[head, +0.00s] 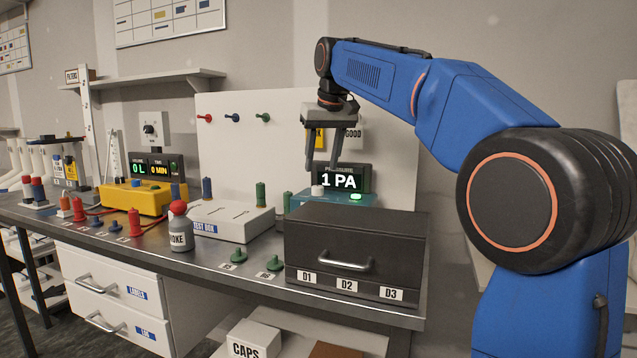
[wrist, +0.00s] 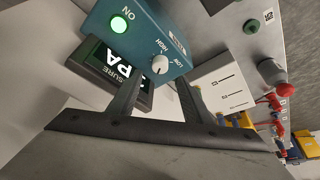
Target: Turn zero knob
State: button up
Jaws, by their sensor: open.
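A teal pressure meter (head: 300,199) stands on the bench behind the dark drawer box; its display (head: 345,180) reads 1 PA. A white knob (head: 317,190) sits on its top. In the wrist view the knob (wrist: 160,64) has HIGH and LOW marked around it and a small label plate (wrist: 178,42) whose text I cannot read surely. A green light (wrist: 118,24) marked ON is lit beside it. My gripper (head: 322,168) points down above the knob, open and empty. In the wrist view its fingertips (wrist: 158,82) are on either side of the knob's line, apparently not touching it.
The dark drawer box (head: 355,236), marked D1 to D3, stands in front of the meter. A white test box (head: 230,219) and a grey bottle (head: 180,232) with a red top stand to the left. A white panel (head: 230,150) rises behind.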

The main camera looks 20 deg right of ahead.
aim_at(318, 186)
jog(key=x, duration=0.7)
jog(key=c, duration=1.1)
jog(key=shift+o, duration=0.2)
